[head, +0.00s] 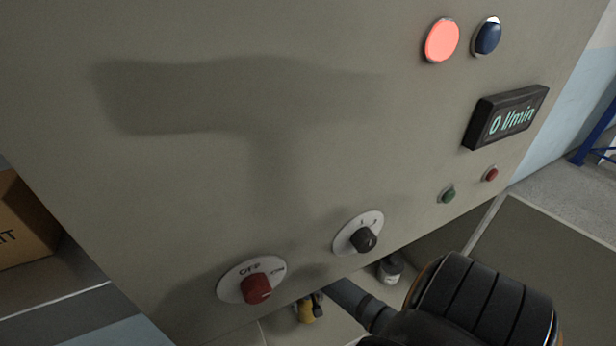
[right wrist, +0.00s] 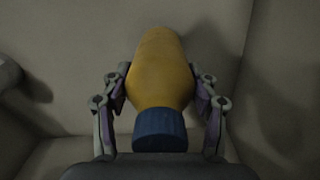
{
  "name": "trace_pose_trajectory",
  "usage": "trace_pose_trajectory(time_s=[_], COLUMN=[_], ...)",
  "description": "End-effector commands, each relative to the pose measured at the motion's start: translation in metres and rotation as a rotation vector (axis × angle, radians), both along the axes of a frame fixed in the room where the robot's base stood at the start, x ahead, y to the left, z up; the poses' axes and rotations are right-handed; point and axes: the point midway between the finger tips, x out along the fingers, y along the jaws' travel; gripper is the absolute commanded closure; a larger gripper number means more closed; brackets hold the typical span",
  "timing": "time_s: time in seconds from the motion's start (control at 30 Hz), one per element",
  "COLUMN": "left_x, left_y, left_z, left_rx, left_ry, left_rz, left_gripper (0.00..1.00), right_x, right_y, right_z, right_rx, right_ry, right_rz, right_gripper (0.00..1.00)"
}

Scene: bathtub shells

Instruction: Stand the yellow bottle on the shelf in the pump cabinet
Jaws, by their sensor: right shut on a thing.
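The yellow bottle (right wrist: 160,75) with a blue cap (right wrist: 160,130) is between the fingers of my right gripper (right wrist: 160,98) in the right wrist view. The gripper is shut on it, one finger on each side near the cap end. In the head view a small part of the yellow bottle (head: 306,312) shows below the pump cabinet (head: 230,170) front panel, with my right gripper (head: 318,302) beside it. The panel's lower edge hides the rest. Pale surfaces surround the bottle in the wrist view; I cannot tell whether its base touches the shelf. My left gripper is out of view.
A grey rounded object (head: 390,268) stands in the cabinet opening, right of the bottle. The panel above carries a red knob (head: 257,288), a black knob (head: 363,239), several buttons and a display (head: 505,117) reading "0 l/min". A cardboard box (head: 22,225) is at the left.

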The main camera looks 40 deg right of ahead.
Motion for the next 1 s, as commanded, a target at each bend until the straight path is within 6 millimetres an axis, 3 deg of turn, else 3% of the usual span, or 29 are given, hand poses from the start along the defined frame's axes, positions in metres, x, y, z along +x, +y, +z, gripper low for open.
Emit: trace_pose_trajectory(time_s=[0.17,0.53,0.57,0.73,1.0], left_x=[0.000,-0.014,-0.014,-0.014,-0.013], left_y=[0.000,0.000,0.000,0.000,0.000], left_z=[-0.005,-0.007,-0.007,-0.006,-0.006], left_rx=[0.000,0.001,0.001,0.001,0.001], left_ry=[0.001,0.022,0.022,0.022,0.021], left_rz=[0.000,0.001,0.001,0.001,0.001], left_gripper=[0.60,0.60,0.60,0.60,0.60], right_x=[0.001,0.000,0.000,0.000,0.000], right_y=[0.001,0.000,0.001,0.000,0.000], right_z=[-0.027,-0.032,-0.033,-0.032,-0.032], right_rx=[0.001,0.001,0.000,0.000,0.000], right_ry=[0.000,0.000,0.001,0.001,0.001], right_rz=[-0.001,0.000,0.000,0.000,0.000], right_gripper=[1.00,1.00,0.39,0.17,0.17])
